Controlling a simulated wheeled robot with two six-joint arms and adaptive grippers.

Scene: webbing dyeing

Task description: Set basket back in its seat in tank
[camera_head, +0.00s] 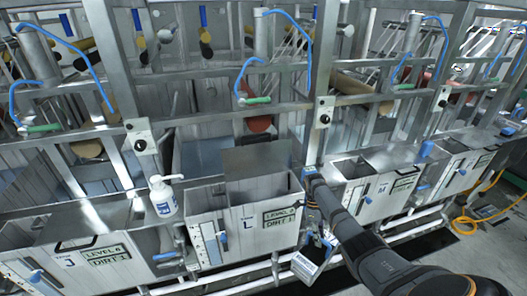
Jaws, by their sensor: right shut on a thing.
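My right arm comes in from the lower right and bends down at its wrist, in front of the gap between two tanks. My right gripper (317,238) points down and is shut on a small pale metal piece with blue edges, apparently the basket (308,262), held low beside the tank's right end. The fingers are small and partly hidden. The nearest tank, L (268,235), is a steel box with a dark opening (205,194) at its top left and a steel plate (258,160) at its top right. The basket is apart from that opening. My left gripper is out of view.
A white pump bottle (163,196) stands left of tank L. Tank J (85,262) is at the left; another tank (372,190) is at the right. Steel frame bars and blue hoses (247,75) rise behind. Pipes run below; a yellow hose (465,222) lies right.

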